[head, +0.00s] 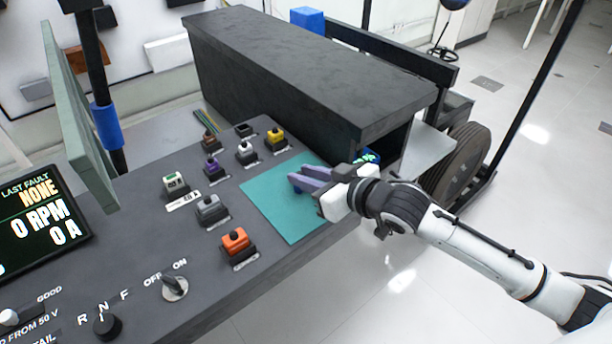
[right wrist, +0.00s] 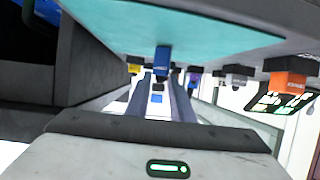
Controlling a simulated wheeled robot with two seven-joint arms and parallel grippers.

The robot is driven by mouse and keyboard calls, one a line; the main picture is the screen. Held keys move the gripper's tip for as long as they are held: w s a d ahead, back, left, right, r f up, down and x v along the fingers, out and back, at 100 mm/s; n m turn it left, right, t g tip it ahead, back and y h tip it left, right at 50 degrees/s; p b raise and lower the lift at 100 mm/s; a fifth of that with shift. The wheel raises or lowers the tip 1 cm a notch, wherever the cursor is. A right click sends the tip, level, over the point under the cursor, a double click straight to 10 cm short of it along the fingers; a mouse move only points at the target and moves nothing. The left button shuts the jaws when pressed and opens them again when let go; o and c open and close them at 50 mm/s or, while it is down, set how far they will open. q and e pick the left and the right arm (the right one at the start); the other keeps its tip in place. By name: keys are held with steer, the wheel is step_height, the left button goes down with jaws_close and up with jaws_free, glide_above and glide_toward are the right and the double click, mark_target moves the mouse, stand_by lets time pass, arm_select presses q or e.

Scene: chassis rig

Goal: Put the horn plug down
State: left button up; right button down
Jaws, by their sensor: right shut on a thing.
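A small blue plug (right wrist: 162,62) shows in the right wrist view, between the tips of my right gripper. It looks like the horn plug, but its lettering is too small to read. My right gripper (head: 296,180) is shut on it, low over the teal mat (head: 272,205). In the head view the fingers hide the plug. The mat also shows along the top of the right wrist view (right wrist: 190,22). I cannot tell whether the plug touches the mat. My left gripper is not in view.
Several plugs in sockets stand left of the mat, including an orange one (head: 236,241), a grey one (head: 210,208) and a yellow one (head: 276,137). A long dark box (head: 290,75) rises behind the mat. The panel's front edge lies just below the mat.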

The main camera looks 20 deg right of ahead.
steer(key=shift+f, duration=0.1)
steer(key=c, duration=1.5)
jaws_free()
steer(key=shift+c, duration=0.2)
steer(key=shift+r, duration=0.2)
steer(key=v, duration=1.2)
steer(key=s+a+f+m+g+h, duration=0.1)
steer(key=s+f, duration=0.4)
steer(key=f, duration=0.5)
steer(key=s+a+f+m+g+h, duration=0.1)
steer(key=s+a+f, duration=0.1)
steer(key=s+f, duration=0.4)
steer(key=s+a+f+g+h, duration=0.1)
steer(key=s+f, duration=0.5)
steer(key=f, duration=0.7)
steer(key=shift+a+f+m+g, duration=0.2)
steer(key=shift+f+m+g, duration=0.1)
steer(key=shift+f+m, duration=0.1)
